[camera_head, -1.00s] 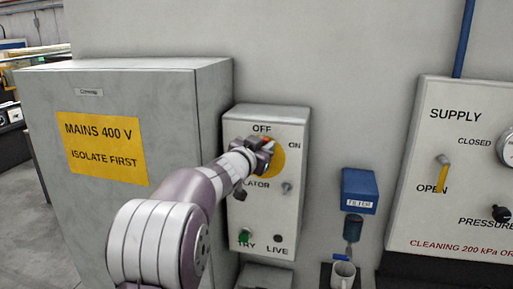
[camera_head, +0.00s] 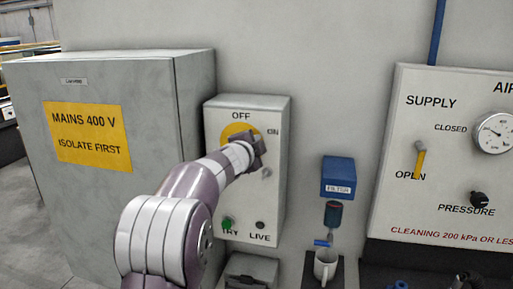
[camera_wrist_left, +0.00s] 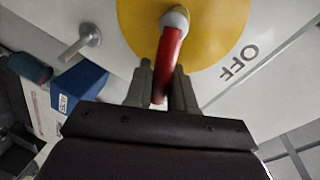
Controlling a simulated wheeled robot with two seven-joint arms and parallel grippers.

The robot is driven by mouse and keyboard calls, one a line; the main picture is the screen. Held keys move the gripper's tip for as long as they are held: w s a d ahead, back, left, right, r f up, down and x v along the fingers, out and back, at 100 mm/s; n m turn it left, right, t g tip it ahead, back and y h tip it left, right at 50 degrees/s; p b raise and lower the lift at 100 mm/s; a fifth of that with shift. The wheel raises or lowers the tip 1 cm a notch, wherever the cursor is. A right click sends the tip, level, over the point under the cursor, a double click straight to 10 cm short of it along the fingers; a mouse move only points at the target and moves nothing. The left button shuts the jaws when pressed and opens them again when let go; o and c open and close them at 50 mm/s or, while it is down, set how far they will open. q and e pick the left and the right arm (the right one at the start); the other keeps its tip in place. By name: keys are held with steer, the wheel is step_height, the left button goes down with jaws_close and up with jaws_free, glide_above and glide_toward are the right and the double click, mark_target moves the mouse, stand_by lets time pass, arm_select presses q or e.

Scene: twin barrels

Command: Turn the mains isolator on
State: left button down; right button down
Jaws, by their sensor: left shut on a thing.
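The isolator box (camera_head: 245,190) is a grey panel with OFF at the top and ON at the upper right. Its yellow disc (camera_head: 228,131) is partly covered by my left gripper (camera_head: 257,150), which is at the disc's right side, just below ON. In the left wrist view, the red handle (camera_wrist_left: 170,52) runs from a grey hub on the yellow disc (camera_wrist_left: 215,28) down between the fingers of my left gripper (camera_wrist_left: 163,84), which is shut on it. The OFF label is to the right there. In the head view the handle is hidden. My right gripper is not in view.
A grey MAINS 400 V cabinet (camera_head: 110,190) stands left of the isolator. A small toggle (camera_head: 266,172) and a green button (camera_head: 227,224) are on the isolator box.

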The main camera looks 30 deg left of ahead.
arm_select(q)
steer(key=shift+d+f+m+y+b, duration=0.2)
steer(key=shift+f+m+y+b, duration=0.4)
steer(key=shift+f+m+b, duration=0.85)
steer(key=shift+r+m, duration=0.2)
steer(key=shift+m, duration=0.15)
steer(key=c, duration=1.1)
jaws_free()
steer(key=shift+s+r, duration=0.1)
steer(key=shift+r, duration=0.05)
steer(key=shift+s, duration=0.1)
steer(key=v, duration=1.2)
steer(key=shift+s+d+r, duration=0.2)
